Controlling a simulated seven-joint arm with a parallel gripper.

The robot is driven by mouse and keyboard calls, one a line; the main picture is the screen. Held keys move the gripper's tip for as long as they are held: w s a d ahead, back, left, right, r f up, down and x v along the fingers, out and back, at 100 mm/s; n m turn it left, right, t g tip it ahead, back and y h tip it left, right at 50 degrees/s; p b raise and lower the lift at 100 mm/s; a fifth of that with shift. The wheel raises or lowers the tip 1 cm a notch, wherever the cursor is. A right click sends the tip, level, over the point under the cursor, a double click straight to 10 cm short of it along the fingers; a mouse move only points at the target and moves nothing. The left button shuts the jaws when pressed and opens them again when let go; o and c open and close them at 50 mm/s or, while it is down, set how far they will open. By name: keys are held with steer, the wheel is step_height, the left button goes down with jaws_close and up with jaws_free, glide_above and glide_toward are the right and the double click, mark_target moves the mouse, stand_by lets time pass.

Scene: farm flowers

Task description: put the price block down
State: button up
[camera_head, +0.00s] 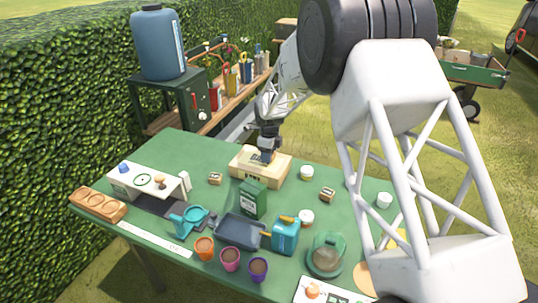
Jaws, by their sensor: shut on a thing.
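My gripper (267,150) is at the far middle of the green table, over a pale wooden box (276,175). It is shut on a small block, taken to be the price block, which is mostly hidden by the fingers. I cannot tell whether the block touches the box top. Two similar small wooden blocks with dark markings stand on the table, one left of the box (215,178) and one to its right (327,194).
A dark green carton (252,198) stands just in front of the box. A grey tray (240,232), a teal watering can (189,219), a blue container (285,235) and small pots (230,258) crowd the front. Small white-topped jars (306,172) stand right of the box.

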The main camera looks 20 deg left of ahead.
steer(key=shift+f, duration=0.3)
steer(key=o, duration=0.9)
steer(key=shift+r, duration=0.15)
step_height(320, 180, up, 12)
steer(key=shift+r, duration=0.1)
stand_by(1.0)
